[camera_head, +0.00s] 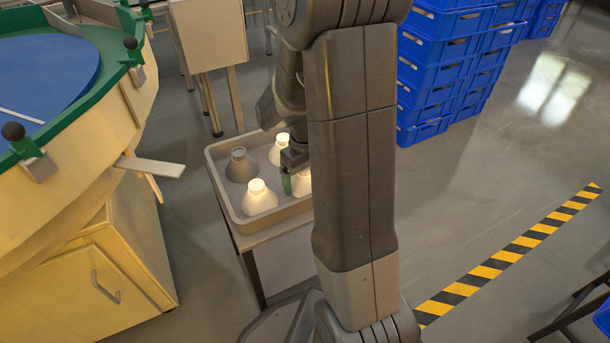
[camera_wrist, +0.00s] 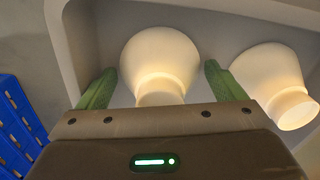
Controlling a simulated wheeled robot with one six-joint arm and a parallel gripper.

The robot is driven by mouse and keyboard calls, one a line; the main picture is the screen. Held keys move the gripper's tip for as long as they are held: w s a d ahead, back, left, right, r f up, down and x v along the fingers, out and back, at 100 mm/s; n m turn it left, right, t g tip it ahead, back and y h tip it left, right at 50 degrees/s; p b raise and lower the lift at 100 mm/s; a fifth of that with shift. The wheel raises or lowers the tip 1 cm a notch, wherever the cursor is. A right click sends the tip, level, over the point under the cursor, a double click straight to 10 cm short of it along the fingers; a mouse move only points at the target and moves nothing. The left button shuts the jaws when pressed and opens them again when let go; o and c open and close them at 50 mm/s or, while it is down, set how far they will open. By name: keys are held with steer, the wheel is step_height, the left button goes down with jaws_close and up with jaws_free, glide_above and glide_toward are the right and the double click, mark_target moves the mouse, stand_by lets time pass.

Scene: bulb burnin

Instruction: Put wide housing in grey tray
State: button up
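The grey tray (camera_head: 222,195) stands on a small stand and holds several flared housings. A grey housing (camera_head: 241,166) is at its left, a glowing white one (camera_head: 278,150) at the back and another glowing white one (camera_head: 259,198) at the front. A further pale housing (camera_head: 302,182) is mostly hidden by my arm. In the wrist view, my gripper (camera_wrist: 160,84) is open, its green fingers on either side of a white housing (camera_wrist: 158,55), with gaps visible. This housing stands inside the tray, whose wall (camera_wrist: 62,40) shows. Which housing is the wide one I cannot tell.
Another white housing (camera_wrist: 275,80) is close to the right finger. A round green-rimmed table (camera_head: 100,125) is at the left, with a protruding ledge (camera_head: 150,167). Blue crates (camera_head: 440,75) are stacked behind. Floor right of my arm is open, crossed by a striped line (camera_head: 510,255).

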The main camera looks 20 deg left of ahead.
step_height(320, 180, up, 12)
steer(key=p, duration=0.5)
steer(key=shift+r, duration=0.2)
steer(key=shift+c, duration=0.2)
